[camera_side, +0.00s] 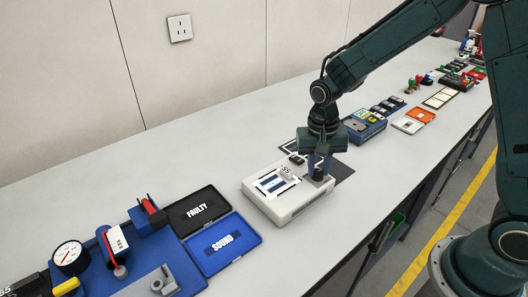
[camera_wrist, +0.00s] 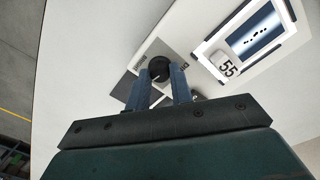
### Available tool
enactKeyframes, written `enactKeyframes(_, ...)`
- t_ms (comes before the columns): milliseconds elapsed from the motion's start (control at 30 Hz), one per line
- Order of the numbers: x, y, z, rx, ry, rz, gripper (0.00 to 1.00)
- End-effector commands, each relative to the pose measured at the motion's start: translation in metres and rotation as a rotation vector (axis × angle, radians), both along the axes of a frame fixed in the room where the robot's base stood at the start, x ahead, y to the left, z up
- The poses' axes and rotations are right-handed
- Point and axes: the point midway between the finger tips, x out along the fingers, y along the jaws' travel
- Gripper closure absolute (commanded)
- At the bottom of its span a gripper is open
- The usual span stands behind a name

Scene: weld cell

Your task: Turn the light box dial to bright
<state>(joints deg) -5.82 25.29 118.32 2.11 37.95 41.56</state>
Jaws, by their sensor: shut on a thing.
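The light box (camera_side: 290,206) is a pale, low box on the bench, with a lit window on top. It also shows in the wrist view (camera_wrist: 197,28). My gripper (camera_side: 319,176) points down over the box's right end, and its fingers are shut on the dark round dial (camera_wrist: 159,69). In the wrist view the fingers (camera_wrist: 160,85) reach to the dial, one on each side. A block marked 55 (camera_wrist: 227,66) lies by the lit window; it is small in the side view (camera_side: 286,172).
Black FAULTY (camera_side: 180,224) and blue SOUND (camera_side: 240,254) trays lie left of the box. A blue fixture with a gauge (camera_side: 70,258) stands at far left. A blue case (camera_side: 365,131) and other kits stand farther right. Bare bench lies in front.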

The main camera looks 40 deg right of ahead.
Motion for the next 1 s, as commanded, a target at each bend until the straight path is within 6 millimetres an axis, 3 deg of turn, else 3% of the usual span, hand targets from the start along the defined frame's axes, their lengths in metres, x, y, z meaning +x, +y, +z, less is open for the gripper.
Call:
enactKeyframes(300,0.001,0.0,0.001,0.0,-0.002,-0.002,1.0)
enactKeyframes(333,0.001,0.0,0.001,0.0,-0.002,-0.001,0.76)
enactKeyframes(433,0.001,0.0,0.001,0.0,-0.001,-0.001,0.56)
enactKeyframes(800,0.0,0.0,0.001,-0.001,-0.001,0.0,0.56)
enactKeyframes(1000,0.001,0.0,0.013,0.001,-0.004,0.0,0.56)
